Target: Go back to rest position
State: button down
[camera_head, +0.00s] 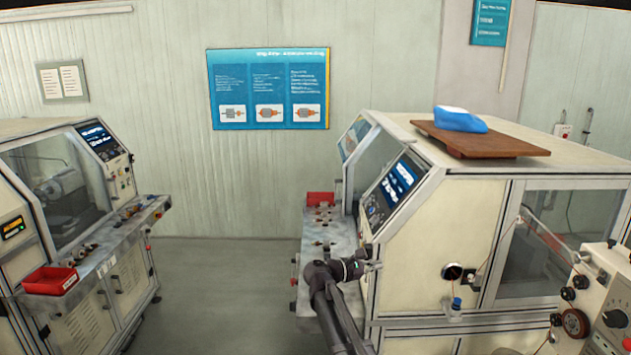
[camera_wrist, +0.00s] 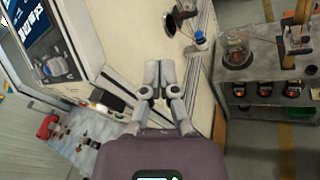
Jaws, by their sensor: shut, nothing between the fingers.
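My gripper (camera_wrist: 160,74) shows in the wrist view with its two grey fingertips close together and nothing between them. In the head view my gripper (camera_head: 371,257) is small and dark, at the end of my arm, in front of the side of the right winding machine (camera_head: 420,255). That machine is a cream cabinet with a tilted screen panel and a window. I cannot tell from the pictures whether the fingers touch the panel. A round port and a small blue-capped bottle (camera_head: 456,304) are on the machine's side, to the right of my gripper.
Another machine (camera_head: 60,230) stands at left. A floor aisle (camera_head: 225,290) between them is clear. A shelf with a glass dome (camera_wrist: 238,50) is right in the wrist view.

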jog(key=s+d+f+m+g+y+b, duration=0.2)
jog(key=s+f+m+y+b, duration=0.4)
jog(key=f, duration=0.5)
jog(key=s+d+f+m+g+y+b, duration=0.1)
jog(key=s+d+f+m+g+b, duration=0.15)
jog(key=s+f, duration=0.7)
jog(key=s+a+f+m+g+y+b, duration=0.1)
jog(key=s+a+f+m+y+b, duration=0.1)
jog(key=s+f+m+y+b, duration=0.2)
jog(key=s+a+f+m+y+b, duration=0.3)
jog(key=s+f, duration=0.3)
jog(key=f, duration=0.3)
jog(key=shift+f+m+g+y+b, duration=0.25)
jog(key=shift+m+g+y+b, duration=0.1)
jog(key=shift+m+y+b, duration=0.4)
jog(key=shift+s, duration=0.1)
